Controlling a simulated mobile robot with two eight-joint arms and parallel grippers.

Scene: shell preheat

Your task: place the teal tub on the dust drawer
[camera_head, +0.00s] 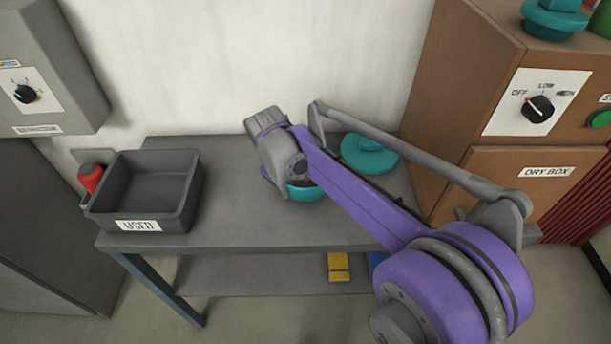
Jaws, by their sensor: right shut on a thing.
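My right gripper (283,190) reaches over the grey bench from the right, pointing down, its fingertips mostly hidden behind my own wrist. It is shut on a teal tub (307,193), of which only a curved part shows below the wrist. I cannot tell whether the tub touches the bench top. I cannot make out a dust drawer by any label in this view. My left gripper is not in view.
A grey bin labelled USED (190,185) stands on the left of the bench (225,215), with a red object (90,176) beside it. A teal round lid-like piece (368,155) lies behind my arm. A brown DRY BOX cabinet (460,100) stands right. The bench between bin and gripper is clear.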

